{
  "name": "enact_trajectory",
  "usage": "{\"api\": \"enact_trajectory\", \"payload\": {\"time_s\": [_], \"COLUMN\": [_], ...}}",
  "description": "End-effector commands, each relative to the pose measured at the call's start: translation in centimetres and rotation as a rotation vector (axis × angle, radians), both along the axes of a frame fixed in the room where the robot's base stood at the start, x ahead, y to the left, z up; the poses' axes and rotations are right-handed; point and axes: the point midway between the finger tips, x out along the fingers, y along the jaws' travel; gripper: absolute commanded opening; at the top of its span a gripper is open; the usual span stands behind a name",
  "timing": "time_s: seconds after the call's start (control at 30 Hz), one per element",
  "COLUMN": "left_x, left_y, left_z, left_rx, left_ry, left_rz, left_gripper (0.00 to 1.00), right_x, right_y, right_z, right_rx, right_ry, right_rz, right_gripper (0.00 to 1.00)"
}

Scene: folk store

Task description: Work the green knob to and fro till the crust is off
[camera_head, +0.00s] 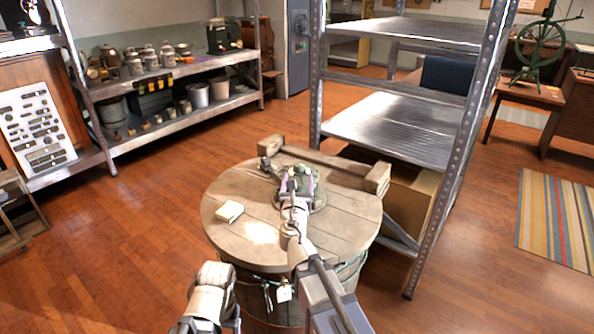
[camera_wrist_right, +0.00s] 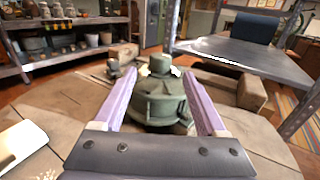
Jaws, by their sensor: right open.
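The green knob (camera_wrist_right: 158,62) sits on top of a rounded green metal body (camera_wrist_right: 160,98) on the round wooden barrel top (camera_head: 235,200). In the head view the knob (camera_head: 301,171) shows small beyond my right gripper (camera_head: 298,184). My right gripper, with lavender fingers, also shows in the right wrist view (camera_wrist_right: 162,76). It is open, one finger on each side of the green body; I cannot tell whether they touch it. A small pale yellow patch shows left of the knob; I cannot tell whether it is crust. Only part of my left arm shows at the bottom.
A pale block (camera_head: 229,211) lies on the barrel top, left of my right arm. A wooden beam (camera_head: 325,163) runs along its back edge. A metal shelf rack (camera_head: 395,130) stands close behind right.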

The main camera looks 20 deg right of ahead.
Motion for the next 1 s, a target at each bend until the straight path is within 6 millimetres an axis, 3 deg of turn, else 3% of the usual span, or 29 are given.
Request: {"api": "enact_trajectory", "payload": {"time_s": [0.53, 0.87, 1.0], "left_x": [0.0, 0.0, 0.0], "left_y": [0.0, 0.0, 0.0], "left_z": [0.0, 0.0, 0.0], "left_rx": [0.000, 0.000, 0.000], "left_ry": [0.000, 0.000, 0.000], "left_rz": [0.000, 0.000, 0.000], "left_gripper": [0.72, 0.72, 0.72], "right_x": [6.7, 7.1, 7.1], "right_y": [-2.2, -2.4, -2.4], "right_z": [0.0, 0.0, 0.0], "right_rx": [0.004, 0.004, 0.004], "right_ry": [0.000, 0.000, 0.000], "right_rz": [-0.002, -0.001, -0.001], "right_gripper": [0.74, 0.74, 0.58]}}
